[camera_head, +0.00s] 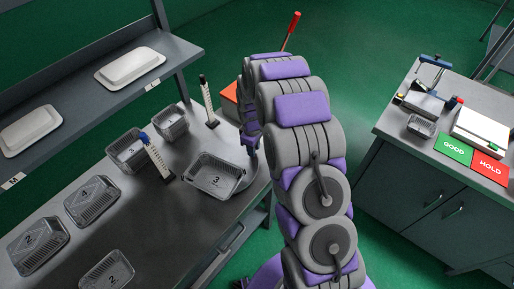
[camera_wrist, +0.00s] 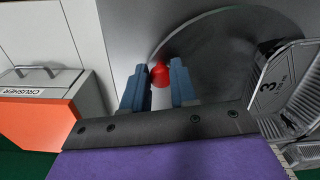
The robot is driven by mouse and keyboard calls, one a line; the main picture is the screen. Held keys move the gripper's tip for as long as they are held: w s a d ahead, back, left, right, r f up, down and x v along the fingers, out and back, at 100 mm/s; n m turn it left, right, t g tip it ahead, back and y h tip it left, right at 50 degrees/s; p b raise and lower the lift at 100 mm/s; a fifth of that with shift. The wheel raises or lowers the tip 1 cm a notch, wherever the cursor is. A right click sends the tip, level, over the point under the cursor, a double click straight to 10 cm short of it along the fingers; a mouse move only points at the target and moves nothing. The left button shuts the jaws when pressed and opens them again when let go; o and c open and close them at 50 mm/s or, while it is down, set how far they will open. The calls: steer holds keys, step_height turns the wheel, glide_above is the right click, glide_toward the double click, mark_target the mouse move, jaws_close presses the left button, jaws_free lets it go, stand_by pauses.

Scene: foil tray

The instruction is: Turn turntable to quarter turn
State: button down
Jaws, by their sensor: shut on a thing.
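The turntable is a grey metal disc (camera_wrist: 215,50) in the wrist view. Its right rim also shows in the head view (camera_head: 247,176), beside my arm. A red knob (camera_wrist: 158,75) stands near the disc's left edge. My gripper (camera_wrist: 159,80) has its two blue fingers on either side of the knob and is shut on it. A foil tray marked 3 (camera_wrist: 285,88) sits on the right of the disc; it also shows in the head view (camera_head: 214,175). My arm hides part of the disc in the head view.
An orange and white crusher (camera_wrist: 40,108) stands left of the disc in the wrist view. Trays and two upright dispenser-like posts share the bench (camera_head: 150,222). A shelf (camera_head: 85,95) overhangs it. A separate counter with GOOD (camera_head: 454,148) and HOLD (camera_head: 491,166) pads stands right.

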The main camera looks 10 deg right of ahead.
steer(key=shift+w+a+r+n+p, duration=0.1)
steer(key=shift+w+a+n+p, duration=0.35)
steer(key=shift+w+n, duration=0.3)
steer(key=shift+w+a+n+p, duration=0.25)
steer(key=shift+w+n+p, duration=0.25)
steer(key=shift+w+n, duration=0.4)
steer(key=shift+w+a+f+n+p, duration=0.1)
steer(key=shift+w+a+n+p, duration=0.2)
steer(key=shift+w+n, duration=0.35)
steer(key=shift+w+a+f+n+p, duration=0.15)
steer(key=shift+w+a+n, duration=0.25)
steer(key=shift+n, duration=0.4)
steer(key=c, duration=1.4)
jaws_free()
steer(key=o, duration=0.5)
steer(key=shift+a+r, duration=0.1)
steer(key=shift+a, duration=0.15)
